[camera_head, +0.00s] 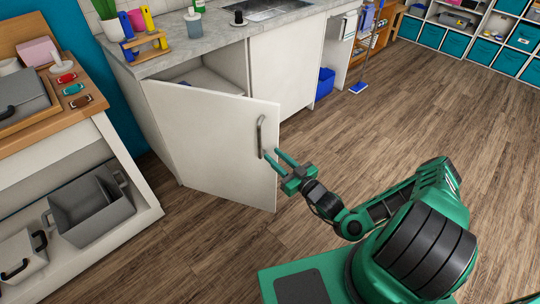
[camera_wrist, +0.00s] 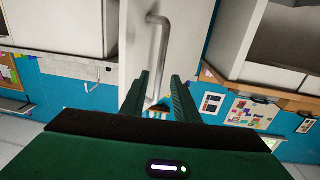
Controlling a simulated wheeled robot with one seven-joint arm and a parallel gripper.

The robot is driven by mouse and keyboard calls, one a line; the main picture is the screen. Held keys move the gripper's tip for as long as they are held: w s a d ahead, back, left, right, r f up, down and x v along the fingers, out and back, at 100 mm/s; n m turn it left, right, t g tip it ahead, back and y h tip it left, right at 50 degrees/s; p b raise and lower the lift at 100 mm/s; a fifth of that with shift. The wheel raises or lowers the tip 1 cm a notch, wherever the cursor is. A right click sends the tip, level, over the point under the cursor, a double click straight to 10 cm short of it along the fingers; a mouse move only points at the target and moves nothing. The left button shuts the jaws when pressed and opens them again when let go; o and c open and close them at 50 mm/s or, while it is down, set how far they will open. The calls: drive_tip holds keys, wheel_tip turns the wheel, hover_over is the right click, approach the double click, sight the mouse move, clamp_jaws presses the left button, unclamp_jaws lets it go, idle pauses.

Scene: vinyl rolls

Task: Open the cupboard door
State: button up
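The white cupboard door (camera_head: 215,140) under the counter stands ajar, swung outward with a gap into the cupboard (camera_head: 205,80) showing above it. A grey metal bar handle (camera_head: 261,137) is mounted upright near the door's free edge. My gripper (camera_head: 273,153) is at the handle's lower end, fingers pointing at the door. In the wrist view the handle (camera_wrist: 162,45) runs down into the space between the two green fingers (camera_wrist: 160,76). The fingers are apart, with a gap on each side of the bar. Whether either finger touches it cannot be told.
The counter (camera_head: 215,45) with a sink (camera_head: 268,9) is above the door. A wooden-topped bench (camera_head: 45,134) with grey bins (camera_head: 92,205) stands at the left. A blue bin (camera_head: 325,83) is farther right. The wooden floor (camera_head: 400,110) at the right is open.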

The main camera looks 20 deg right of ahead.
drive_tip(key=shift+s+d, duration=0.25)
drive_tip(key=shift+s, duration=0.4)
